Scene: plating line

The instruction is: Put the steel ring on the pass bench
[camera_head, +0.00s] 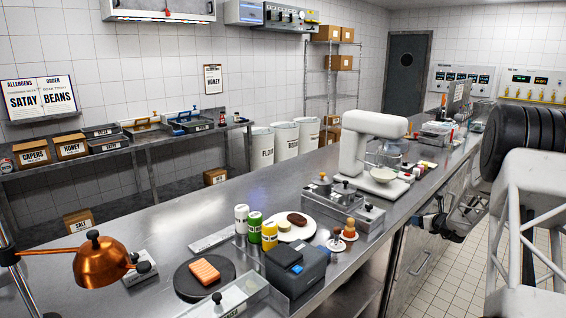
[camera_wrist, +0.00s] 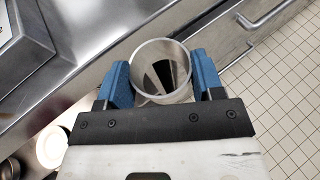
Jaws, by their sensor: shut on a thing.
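My gripper (camera_wrist: 162,68) is shut on the steel ring (camera_wrist: 161,99), a short open cylinder held between the two blue fingers in the wrist view. In the head view my gripper (camera_head: 436,224) hangs beside the right side of the long steel bench (camera_head: 170,234), over the aisle. The ring is too small to make out there. The wrist view shows the bench edge to the upper left, with the ring out over its side and the tiled floor. No label marks this bench as the pass bench.
A copper heat lamp (camera_head: 102,262), a black round board (camera_head: 188,292) with salmon, a white plate (camera_head: 298,230), a dark printer-like box (camera_head: 296,270) and a white stand mixer (camera_head: 368,150) crowd the bench. Bare steel lies along its left side.

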